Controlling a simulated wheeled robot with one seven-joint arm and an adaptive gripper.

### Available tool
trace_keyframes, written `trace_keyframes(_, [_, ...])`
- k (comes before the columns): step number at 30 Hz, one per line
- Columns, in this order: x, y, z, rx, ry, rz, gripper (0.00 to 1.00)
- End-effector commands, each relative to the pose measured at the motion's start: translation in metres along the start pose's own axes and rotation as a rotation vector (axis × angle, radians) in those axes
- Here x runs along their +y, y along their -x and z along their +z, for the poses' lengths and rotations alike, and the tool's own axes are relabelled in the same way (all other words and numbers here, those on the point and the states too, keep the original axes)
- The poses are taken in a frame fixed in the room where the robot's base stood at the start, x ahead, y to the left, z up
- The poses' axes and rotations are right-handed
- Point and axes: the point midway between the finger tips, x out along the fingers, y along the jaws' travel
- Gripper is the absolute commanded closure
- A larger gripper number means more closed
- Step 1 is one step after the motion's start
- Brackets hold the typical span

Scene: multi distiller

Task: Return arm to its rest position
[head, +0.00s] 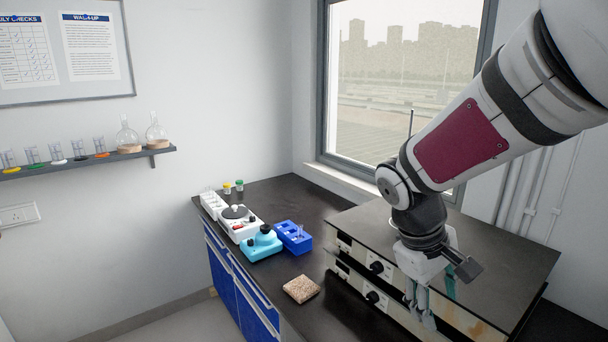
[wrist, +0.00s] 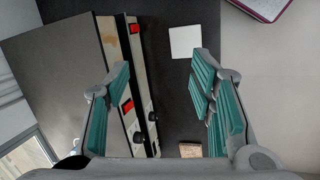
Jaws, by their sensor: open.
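My arm reaches in from the upper right of the head view and bends down at the elbow. My gripper (head: 424,308) points down in front of the black-topped apparatus with knobs (head: 490,245). In the wrist view my gripper (wrist: 160,68) is open, with its two teal-padded fingers apart and nothing between them. The apparatus (wrist: 70,60) lies to the left in that view, partly behind the left finger. Whether a finger touches it cannot be told.
A brown speckled block (head: 301,289) lies on the dark counter. A blue rack (head: 293,237), a teal device (head: 262,244) and a white device (head: 240,224) stand farther left. A white square (wrist: 185,42) lies on a dark surface. A window (head: 400,80) is behind the arm.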

Motion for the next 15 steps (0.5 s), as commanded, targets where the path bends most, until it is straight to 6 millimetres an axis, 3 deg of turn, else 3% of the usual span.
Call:
trace_keyframes(6, [-0.009, 0.041, 0.046, 0.158, -0.179, -0.117, 0.50])
trace_keyframes(15, [-0.034, 0.084, 0.102, 0.364, -0.398, -0.217, 0.50])
